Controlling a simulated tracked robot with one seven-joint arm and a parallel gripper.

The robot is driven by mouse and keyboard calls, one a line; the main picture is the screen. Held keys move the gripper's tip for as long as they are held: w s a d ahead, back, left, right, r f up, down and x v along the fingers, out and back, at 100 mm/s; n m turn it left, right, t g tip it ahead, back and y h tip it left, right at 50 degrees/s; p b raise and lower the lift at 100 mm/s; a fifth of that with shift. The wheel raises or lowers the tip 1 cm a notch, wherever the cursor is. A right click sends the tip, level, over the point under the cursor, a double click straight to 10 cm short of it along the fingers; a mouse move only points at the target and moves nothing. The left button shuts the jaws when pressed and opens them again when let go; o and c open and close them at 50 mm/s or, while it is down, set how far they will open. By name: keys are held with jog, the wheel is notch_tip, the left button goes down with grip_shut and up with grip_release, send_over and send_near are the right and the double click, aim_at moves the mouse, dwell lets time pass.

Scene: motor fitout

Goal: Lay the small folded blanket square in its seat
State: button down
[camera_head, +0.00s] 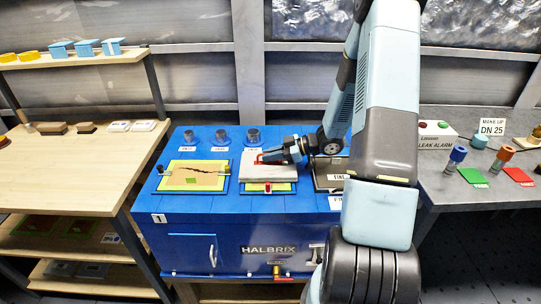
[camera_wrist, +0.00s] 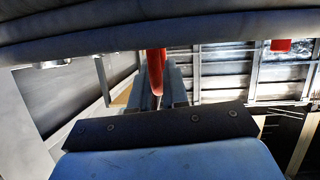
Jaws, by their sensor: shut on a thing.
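The small folded blanket (camera_head: 256,171) is a pale grey-white square with a red strap (camera_head: 268,158) on top. It is over the middle yellow-edged seat (camera_head: 250,187) on the blue cabinet; whether it touches the seat I cannot tell. My gripper (camera_head: 284,153) reaches in from the right and is shut on the red strap. In the wrist view the strap (camera_wrist: 156,70) is between my fingers, and the blanket's layered grey edge (camera_wrist: 160,28) crosses the top. Much of the seat is hidden under the blanket.
The blue cabinet (camera_head: 230,254) has a left panel with a cracked tan surface (camera_head: 192,176) and a dark plate (camera_head: 329,172) on the right. Several dark caps (camera_head: 221,137) stand behind. A wooden bench (camera_head: 65,170) is left, a grey bench (camera_head: 470,190) right.

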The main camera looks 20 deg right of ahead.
jog(key=c, duration=1.1)
grip_release()
jog(key=shift+o, duration=0.2)
jog(key=shift+d, duration=0.1)
jog(key=v, duration=1.3)
jog(key=shift+s+d, duration=0.2)
jog(key=shift+d, duration=0.05)
jog(key=shift+w+r, duration=0.1)
jog(key=shift+r, duration=0.05)
